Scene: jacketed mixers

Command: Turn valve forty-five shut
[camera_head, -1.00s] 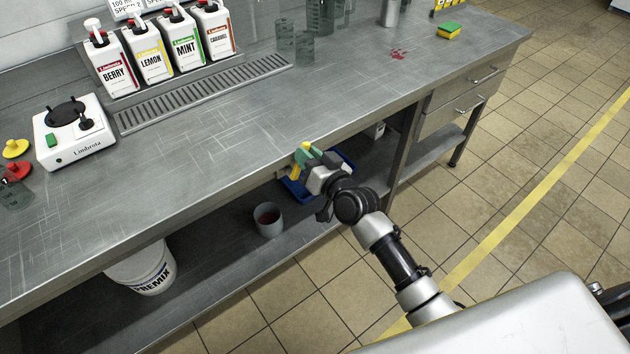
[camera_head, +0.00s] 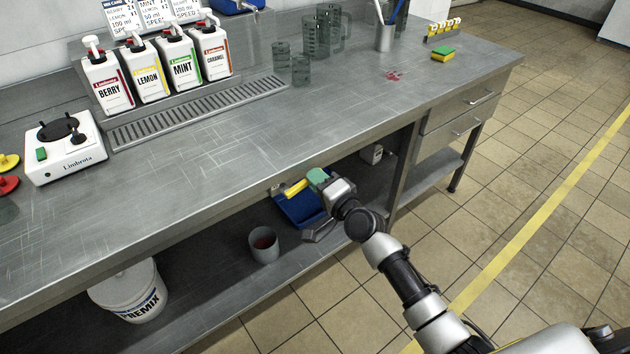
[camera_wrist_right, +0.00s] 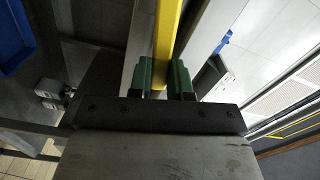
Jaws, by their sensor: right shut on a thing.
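The valve's yellow lever handle (camera_head: 296,188) shows just below the front edge of the workbench. In the head view it lies nearly level, slanting slightly down to the left. My right gripper (camera_head: 315,178) is at its right end, with its green finger pads around it. In the right wrist view the yellow lever (camera_wrist_right: 166,38) runs straight out from between the two green pads of my right gripper (camera_wrist_right: 161,78), which is shut on it. The valve body and any number on it are hidden. My left gripper is not in view.
A blue tray (camera_head: 303,212) and a grey cup (camera_head: 263,245) with red liquid sit on the lower shelf. A white premix bucket (camera_head: 130,292) stands farther left. The bench top (camera_head: 235,145) is close above the gripper. The tiled floor (camera_head: 510,245) is free at right.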

